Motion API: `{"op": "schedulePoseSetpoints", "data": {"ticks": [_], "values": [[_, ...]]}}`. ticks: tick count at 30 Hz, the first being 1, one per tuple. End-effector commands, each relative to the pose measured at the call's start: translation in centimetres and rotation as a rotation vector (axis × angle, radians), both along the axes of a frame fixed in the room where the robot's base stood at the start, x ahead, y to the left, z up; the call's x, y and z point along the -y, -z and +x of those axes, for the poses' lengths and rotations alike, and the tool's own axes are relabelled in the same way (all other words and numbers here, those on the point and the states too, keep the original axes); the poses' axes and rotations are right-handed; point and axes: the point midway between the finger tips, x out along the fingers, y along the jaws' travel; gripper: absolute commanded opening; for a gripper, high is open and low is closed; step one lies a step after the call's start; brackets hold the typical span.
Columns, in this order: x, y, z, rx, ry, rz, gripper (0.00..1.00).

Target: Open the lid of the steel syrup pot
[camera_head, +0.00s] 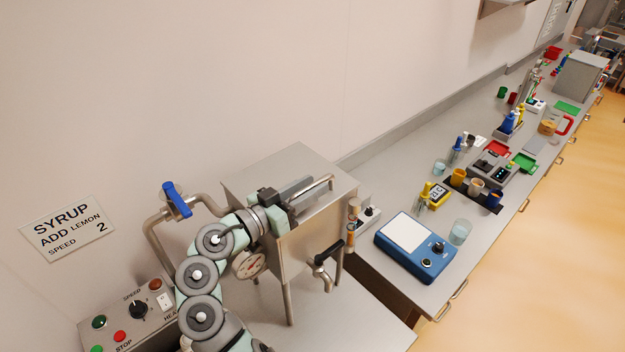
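The steel syrup pot (312,242) is a box on thin legs, left of centre in the head view. Its flat steel lid (290,160) lies level on top and looks closed. A bar handle (318,187) runs along the lid's front right side. My gripper (297,189) is over the top of the pot, at the left end of the bar handle. Its fingers are small and partly hidden, so I cannot tell whether they are open or touch the bar. My arm hides part of the pot's left front.
A pipe with a blue valve lever (177,199) stands left of the pot. A tap with a black handle (329,249) sticks out in front. A control box (130,318) is at lower left. A blue scale (415,247) and several bench items stand to the right.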

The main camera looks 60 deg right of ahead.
Motion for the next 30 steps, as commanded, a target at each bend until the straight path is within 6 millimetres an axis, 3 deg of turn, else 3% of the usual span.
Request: {"op": "schedulePoseSetpoints", "data": {"ticks": [12, 25, 30], "values": [[0.96, 0.06, -0.35, 0.000, -0.003, 0.001, 0.36], [0.94, 0.06, -0.34, 0.000, -0.003, 0.001, 0.02], [0.94, 0.06, -0.35, 0.000, -0.003, 0.001, 0.00]]}}
